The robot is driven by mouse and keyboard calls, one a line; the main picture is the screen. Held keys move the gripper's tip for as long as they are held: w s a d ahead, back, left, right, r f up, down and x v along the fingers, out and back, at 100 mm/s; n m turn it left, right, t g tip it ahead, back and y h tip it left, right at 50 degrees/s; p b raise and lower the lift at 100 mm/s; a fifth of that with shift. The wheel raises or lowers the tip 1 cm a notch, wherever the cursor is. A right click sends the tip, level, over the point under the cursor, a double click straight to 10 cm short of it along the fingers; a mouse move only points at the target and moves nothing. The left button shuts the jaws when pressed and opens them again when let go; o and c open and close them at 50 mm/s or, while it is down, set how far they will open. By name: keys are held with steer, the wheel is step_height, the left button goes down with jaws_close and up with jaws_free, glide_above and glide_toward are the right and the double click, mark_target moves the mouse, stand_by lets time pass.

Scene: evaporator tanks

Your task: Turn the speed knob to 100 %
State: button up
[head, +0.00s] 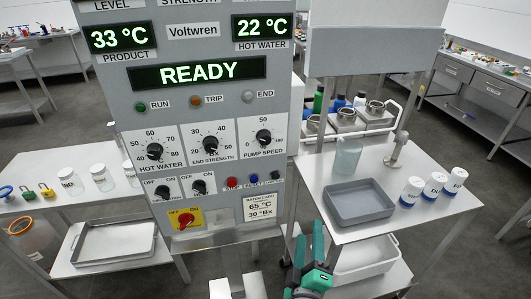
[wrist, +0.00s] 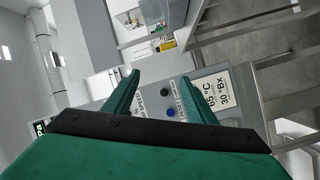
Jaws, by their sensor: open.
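The pump speed knob (head: 264,136) is a black dial on the right of the grey control panel's dial row, with a scale running from 0 through 50 to 100. Its exact pointer setting is too small to read. My gripper (head: 308,235) is open and empty, below and to the right of the knob, apart from it. In the wrist view, its two green fingers (wrist: 161,77) are spread in front of the panel's lower right part. The knob cannot be made out in that view.
The control panel (head: 119,108) also carries hot water (head: 155,152) and end strength (head: 210,143) dials, off/on switches, small buttons and a red knob (head: 185,220) on yellow. A table with a grey tray (head: 358,220) and white bottles (head: 411,190) stands right of my gripper.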

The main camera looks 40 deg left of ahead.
steer(key=w+a+r+n+g+y, duration=0.1)
steer(key=w+a+r+n+y, duration=0.15)
steer(key=a+r+n, duration=0.55)
steer(key=n+g+y, duration=0.3)
steer(key=n, duration=0.5)
glide_toward(264, 141)
steer(key=x, duration=0.6)
steer(key=shift+w, duration=0.45)
steer(key=shift+w+a, duration=0.15)
steer(key=shift+w, duration=0.2)
steer(key=shift+w+a, duration=0.2)
steer(key=shift+a, duration=0.8)
steer(key=shift+d, duration=0.15)
steer(key=shift+w+d, duration=0.1)
steer(key=c, duration=1)
